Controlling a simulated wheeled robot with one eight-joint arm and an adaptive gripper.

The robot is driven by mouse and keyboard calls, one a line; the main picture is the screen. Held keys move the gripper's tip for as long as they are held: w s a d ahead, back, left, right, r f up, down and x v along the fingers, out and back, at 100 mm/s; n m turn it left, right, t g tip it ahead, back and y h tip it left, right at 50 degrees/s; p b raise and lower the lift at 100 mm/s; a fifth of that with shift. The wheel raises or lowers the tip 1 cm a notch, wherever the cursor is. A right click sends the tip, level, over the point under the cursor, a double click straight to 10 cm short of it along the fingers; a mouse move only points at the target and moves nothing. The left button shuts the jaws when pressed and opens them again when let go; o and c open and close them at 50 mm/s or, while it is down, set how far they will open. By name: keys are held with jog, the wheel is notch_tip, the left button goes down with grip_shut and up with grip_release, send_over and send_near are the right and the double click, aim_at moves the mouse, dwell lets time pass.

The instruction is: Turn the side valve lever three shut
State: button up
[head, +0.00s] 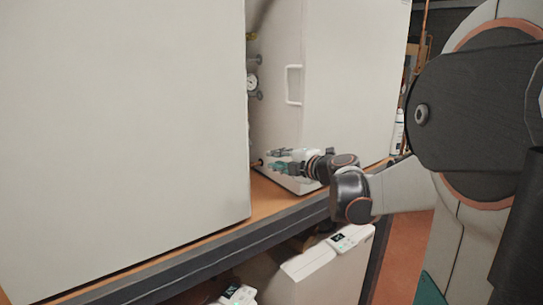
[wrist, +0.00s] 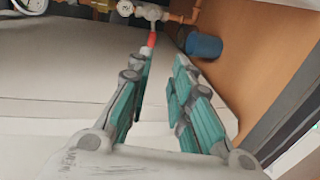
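A red valve lever (wrist: 152,40) shows in the wrist view, pointing down from a pale valve body (wrist: 151,12) on a copper pipe. I cannot tell for certain that it is lever three. My gripper (wrist: 161,63) is open, with teal pads on both fingers. The lever's red end is just beyond the left finger's tip; I cannot tell whether they touch. The space between the fingers looks empty. In the head view my gripper (head: 270,160) reaches low into the gap between two white cabinets, and the red lever cannot be made out there.
A blue cylinder (wrist: 203,44) stands close beyond the right finger. A gauge (head: 252,83) and other fittings sit higher in the gap. The left cabinet (head: 120,120) and the right cabinet (head: 345,80) with its handle (head: 293,85) bound the gap, above an orange-brown shelf (head: 264,190).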

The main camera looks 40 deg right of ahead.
jog(key=s+p, duration=0.1)
jog(key=s, duration=0.7)
jog(key=shift+s, duration=0.1)
